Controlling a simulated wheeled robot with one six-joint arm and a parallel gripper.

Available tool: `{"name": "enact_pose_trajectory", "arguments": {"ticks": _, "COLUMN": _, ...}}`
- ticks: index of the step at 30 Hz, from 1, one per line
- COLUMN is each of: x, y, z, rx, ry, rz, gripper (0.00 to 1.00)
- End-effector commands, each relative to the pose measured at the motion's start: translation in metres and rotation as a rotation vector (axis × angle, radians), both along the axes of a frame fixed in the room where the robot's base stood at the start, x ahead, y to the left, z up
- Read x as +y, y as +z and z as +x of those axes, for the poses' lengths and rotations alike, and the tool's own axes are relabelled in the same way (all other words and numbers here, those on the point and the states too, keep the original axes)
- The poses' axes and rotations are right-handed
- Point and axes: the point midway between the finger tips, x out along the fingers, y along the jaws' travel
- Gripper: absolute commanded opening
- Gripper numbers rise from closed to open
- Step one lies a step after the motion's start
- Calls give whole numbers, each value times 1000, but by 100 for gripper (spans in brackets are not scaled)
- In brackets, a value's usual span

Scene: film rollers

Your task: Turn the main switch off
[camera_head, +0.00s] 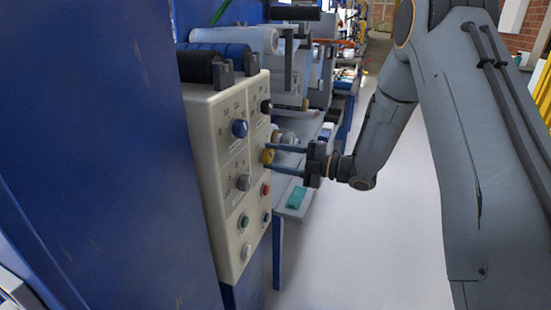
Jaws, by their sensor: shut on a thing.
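A cream control panel (222,185) with several knobs and buttons stands at the left of centre, seen at an angle. A yellow knob (267,156) sits near the panel's right edge; it looks like the main switch, but I cannot read its label or its exact setting. My gripper (269,157) reaches in from the right with its two dark fingers level, one above the other. The fingertips are at the yellow knob, shut on it. They partly hide the knob's side.
A blue knob (239,128), a grey knob (244,183), a black knob (266,106) and a red button (265,189) are close by on the panel. Rollers (240,38) stand behind it. A blue cabinet wall (90,150) fills the left. The pale floor (350,250) is clear.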

Motion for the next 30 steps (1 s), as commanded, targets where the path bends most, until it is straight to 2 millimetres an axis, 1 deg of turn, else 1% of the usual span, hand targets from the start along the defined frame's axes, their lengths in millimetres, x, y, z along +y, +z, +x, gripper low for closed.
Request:
{"name": "enact_pose_trajectory", "arguments": {"ticks": 5, "x": 0, "y": -1, "z": -1, "rx": 2, "ry": 1, "rz": -1, "gripper": 17}}
{"name": "enact_pose_trajectory", "arguments": {"ticks": 6, "x": 0, "y": -1, "z": -1, "rx": 2, "ry": 1, "rz": -1, "gripper": 43}}
{"name": "enact_pose_trajectory", "arguments": {"ticks": 9, "x": 0, "y": -1, "z": -1, "rx": 2, "ry": 1, "rz": -1, "gripper": 58}}
{"name": "enact_pose_trajectory", "arguments": {"ticks": 17, "x": 0, "y": 0, "z": 0, "rx": 0, "ry": 0, "rz": -1, "gripper": 58}}
{"name": "enact_pose_trajectory", "arguments": {"ticks": 20, "x": -4, "y": -1, "z": -1, "rx": 0, "ry": -1, "rz": -1, "gripper": 58}}
{"name": "enact_pose_trajectory", "arguments": {"ticks": 23, "x": -16, "y": -1, "z": -5, "rx": 0, "ry": -3, "rz": -1, "gripper": 58}}
{"name": "enact_pose_trajectory", "arguments": {"ticks": 30, "x": -53, "y": -1, "z": -18, "rx": 0, "ry": -4, "rz": -1, "gripper": 58}}
